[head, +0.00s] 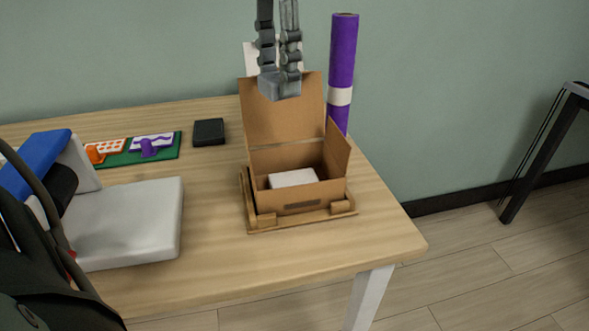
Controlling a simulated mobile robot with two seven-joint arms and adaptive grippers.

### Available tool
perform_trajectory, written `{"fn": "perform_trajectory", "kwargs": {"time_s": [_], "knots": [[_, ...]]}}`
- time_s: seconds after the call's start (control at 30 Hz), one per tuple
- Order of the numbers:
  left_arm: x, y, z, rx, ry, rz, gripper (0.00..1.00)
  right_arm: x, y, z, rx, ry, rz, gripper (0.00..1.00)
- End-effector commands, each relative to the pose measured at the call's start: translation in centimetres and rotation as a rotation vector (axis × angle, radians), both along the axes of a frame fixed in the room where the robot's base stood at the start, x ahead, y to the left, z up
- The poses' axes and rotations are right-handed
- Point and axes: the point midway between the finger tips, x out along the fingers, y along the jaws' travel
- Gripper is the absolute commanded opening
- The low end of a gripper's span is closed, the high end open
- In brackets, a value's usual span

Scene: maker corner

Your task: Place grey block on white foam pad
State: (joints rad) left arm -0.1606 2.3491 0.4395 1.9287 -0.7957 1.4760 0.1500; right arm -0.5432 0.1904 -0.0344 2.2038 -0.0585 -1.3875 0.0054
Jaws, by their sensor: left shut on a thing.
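My left gripper (279,72) hangs at the top centre, fingers pointing down. It is shut on the grey block (281,88). The block is in the air, in front of the raised lid of the cardboard box in the picture. The white foam pad (293,178) lies inside the open cardboard box (300,200), below the block in the picture. The pad's top is bare, and its lower part is hidden by the box's front wall. My right gripper is not in view.
The box stands in a wooden frame (262,226) near the table's right edge. Its lid (282,125) stands up behind. A purple roll (342,65) stands behind right. A black block (208,132), a green board (166,154) and a grey-white slab (128,222) lie left.

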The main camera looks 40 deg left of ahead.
Motion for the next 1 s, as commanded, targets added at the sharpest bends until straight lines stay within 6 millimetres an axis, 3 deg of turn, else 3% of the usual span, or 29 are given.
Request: {"fn": "perform_trajectory", "kwargs": {"time_s": [0.03, 0.1, 0.3, 0.5, 1.0], "knots": [[-0.4, 0.0, -2.1, -0.003, 0.001, 0.025, 0.1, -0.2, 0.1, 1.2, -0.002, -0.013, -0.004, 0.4], [-0.7, 0.1, -3.6, -0.005, 0.0, 0.056, 0.1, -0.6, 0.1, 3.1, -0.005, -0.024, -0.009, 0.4], [-1.1, 0.1, -6.4, -0.011, 0.002, 0.097, 0.1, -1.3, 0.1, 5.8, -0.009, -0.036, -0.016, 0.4], [-1.2, 0.1, -10.1, -0.011, 0.004, 0.098, 0.1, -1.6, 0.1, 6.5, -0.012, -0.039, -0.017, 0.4], [-1.1, 0.1, -15.2, -0.011, 0.001, 0.098, 0.1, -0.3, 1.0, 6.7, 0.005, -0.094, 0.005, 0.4]]}}
